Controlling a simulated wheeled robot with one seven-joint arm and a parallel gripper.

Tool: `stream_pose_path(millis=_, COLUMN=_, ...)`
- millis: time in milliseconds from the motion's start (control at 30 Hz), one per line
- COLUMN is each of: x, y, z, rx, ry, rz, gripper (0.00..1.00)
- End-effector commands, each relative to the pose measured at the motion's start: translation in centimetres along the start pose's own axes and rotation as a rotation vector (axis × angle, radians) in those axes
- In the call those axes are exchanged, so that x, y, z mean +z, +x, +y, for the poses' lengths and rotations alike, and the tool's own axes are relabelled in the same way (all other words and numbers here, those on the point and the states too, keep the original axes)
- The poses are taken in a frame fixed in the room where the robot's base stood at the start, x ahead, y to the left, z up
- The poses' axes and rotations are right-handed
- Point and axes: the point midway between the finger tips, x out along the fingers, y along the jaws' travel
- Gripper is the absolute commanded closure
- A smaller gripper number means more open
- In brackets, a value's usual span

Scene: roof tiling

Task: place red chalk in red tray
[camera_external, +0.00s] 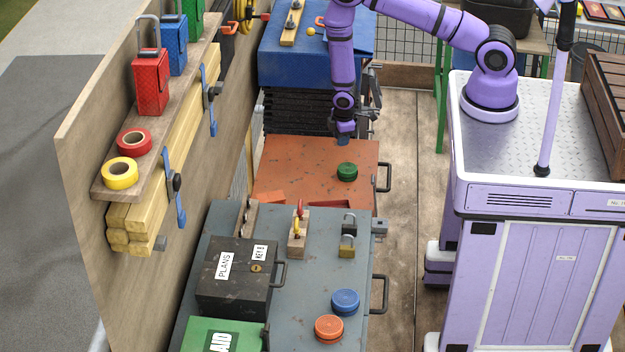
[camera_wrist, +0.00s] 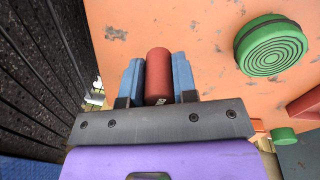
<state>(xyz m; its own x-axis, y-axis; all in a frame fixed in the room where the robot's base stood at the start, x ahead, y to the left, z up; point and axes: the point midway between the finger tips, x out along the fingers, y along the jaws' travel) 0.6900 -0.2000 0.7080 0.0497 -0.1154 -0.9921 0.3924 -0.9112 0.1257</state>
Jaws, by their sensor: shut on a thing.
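My gripper (camera_external: 343,138) hangs over the far part of the orange-red chest top (camera_external: 300,160). In the wrist view, the gripper's blue fingers (camera_wrist: 158,80) are shut on a dark red cylinder (camera_wrist: 158,68), which looks like the red chalk. The external view does not show it clearly between the fingers. A red angular piece (camera_external: 270,196) lies at the near edge of the chest top, and a red piece also shows at the right edge of the wrist view (camera_wrist: 306,104).
A green ridged disc (camera_external: 347,171) lies on the orange-red top, near and right of my gripper. A blue chest (camera_external: 310,60) on a black stack stands behind. A grey chest top (camera_external: 320,275) in front holds padlocks (camera_external: 347,245), discs and a black box (camera_external: 240,280).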

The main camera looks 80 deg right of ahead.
Motion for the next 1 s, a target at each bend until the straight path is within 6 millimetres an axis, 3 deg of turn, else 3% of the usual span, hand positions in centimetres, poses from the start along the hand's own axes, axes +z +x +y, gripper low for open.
stream_pose_path(millis=167, x=-1.4, y=-0.5, z=-1.7, rx=-0.008, ry=-0.101, rz=0.02, gripper=0.96)
stream_pose_path(millis=267, x=-3.5, y=-1.3, z=-4.2, rx=-0.022, ry=-0.257, rz=0.048, gripper=0.96)
stream_pose_path(millis=500, x=-8.9, y=-4.2, z=-13.4, rx=-0.077, ry=-0.805, rz=0.125, gripper=0.96)
stream_pose_path(millis=700, x=-11.8, y=-6.9, z=-21.0, rx=-0.127, ry=-1.248, rz=0.162, gripper=0.96)
stream_pose_path(millis=833, x=-12.7, y=-8.2, z=-24.6, rx=-0.151, ry=-1.458, rz=0.172, gripper=0.96)
stream_pose_path(millis=1000, x=-13.1, y=-9.1, z=-27.0, rx=-0.169, ry=-1.603, rz=0.173, gripper=0.96)
